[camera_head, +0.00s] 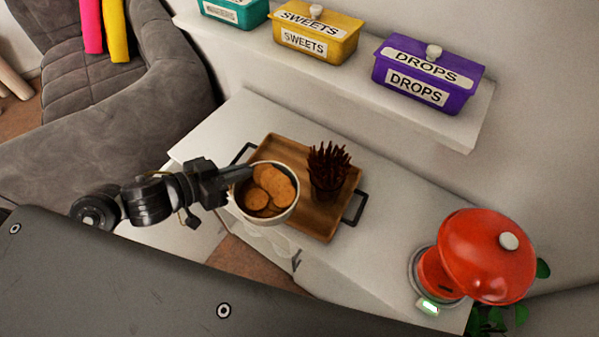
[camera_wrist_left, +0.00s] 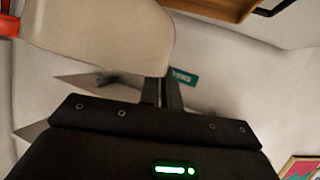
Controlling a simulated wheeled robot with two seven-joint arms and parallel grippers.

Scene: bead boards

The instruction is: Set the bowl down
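A white bowl (camera_head: 268,219) holding several round brown biscuits (camera_head: 270,190) is at the left front part of a wooden tray (camera_head: 318,222). My left gripper (camera_head: 246,172) is shut on the bowl's left rim. In the left wrist view, the fingertips of my left gripper (camera_wrist_left: 162,92) meet the edge of the pale bowl (camera_wrist_left: 100,40). The bowl overlaps the tray's front edge in the head view; I cannot tell whether it touches the tray or hangs above it. My right gripper is not in view.
A cup of dark sticks (camera_head: 327,172) stands on the tray. The tray has black handles (camera_head: 355,208) and lies on a white table (camera_head: 385,240). A red lamp (camera_head: 485,255) stands at the right. A wall shelf (camera_head: 350,85) with several lidded boxes is behind.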

